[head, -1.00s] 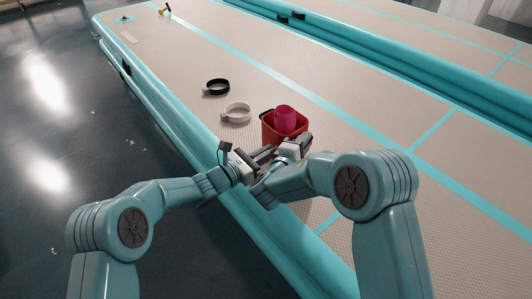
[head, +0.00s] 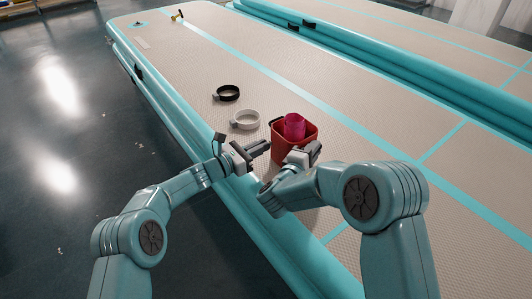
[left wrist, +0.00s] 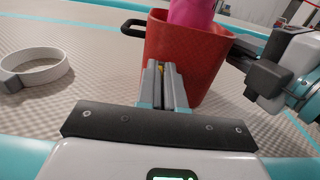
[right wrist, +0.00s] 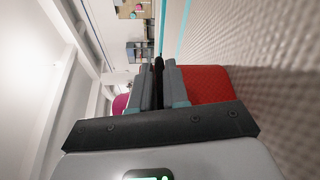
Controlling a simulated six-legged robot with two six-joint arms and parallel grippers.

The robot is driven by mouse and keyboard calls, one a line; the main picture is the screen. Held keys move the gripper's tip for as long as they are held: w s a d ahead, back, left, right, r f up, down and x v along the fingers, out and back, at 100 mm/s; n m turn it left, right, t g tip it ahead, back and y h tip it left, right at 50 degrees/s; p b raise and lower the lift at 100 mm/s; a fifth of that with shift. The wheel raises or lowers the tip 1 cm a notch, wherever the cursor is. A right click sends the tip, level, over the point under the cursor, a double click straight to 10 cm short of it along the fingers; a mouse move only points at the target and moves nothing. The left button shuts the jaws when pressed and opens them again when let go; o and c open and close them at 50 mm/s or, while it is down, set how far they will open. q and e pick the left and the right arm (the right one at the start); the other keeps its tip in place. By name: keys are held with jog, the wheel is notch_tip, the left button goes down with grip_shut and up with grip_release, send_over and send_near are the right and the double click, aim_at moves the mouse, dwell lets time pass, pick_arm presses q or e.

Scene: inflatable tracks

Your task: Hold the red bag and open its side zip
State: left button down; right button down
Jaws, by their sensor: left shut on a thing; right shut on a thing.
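The red bag (head: 283,150) stands upright on the beige mat with a pink thing (head: 294,126) in its open top. My left gripper (head: 266,146) is at the bag's lower left side in the head view. In the left wrist view its closed fingers (left wrist: 163,72) are in front of the red wall, with a small yellow piece, seemingly the zip pull (left wrist: 161,69), between the tips. My right gripper (head: 316,149) is at the bag's right side, shut on a black strap-like handle (right wrist: 158,75). Another black handle (left wrist: 133,27) sticks out on the far side. The zip line itself cannot be made out.
A white ring (head: 245,119) and a black ring (head: 227,93) lie on the mat (head: 200,75) left of the bag. A yellow-and-black item (head: 178,15) is at the far end. The turquoise tube edge (head: 165,120) borders the mat. Free mat lies right of the bag.

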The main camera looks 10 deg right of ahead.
pick_arm(q)
jog(key=shift+w+a, duration=0.2)
pick_arm(e)
jog(key=shift+f, duration=0.15)
pick_arm(q)
jog(key=c, duration=1.2)
grip_release()
jog(key=shift+c, duration=0.2)
jog(key=shift+s, duration=0.1)
jog(key=v, duration=1.2)
pick_arm(e)
jog(key=c, duration=1.1)
grip_release()
jog(key=shift+o, duration=0.2)
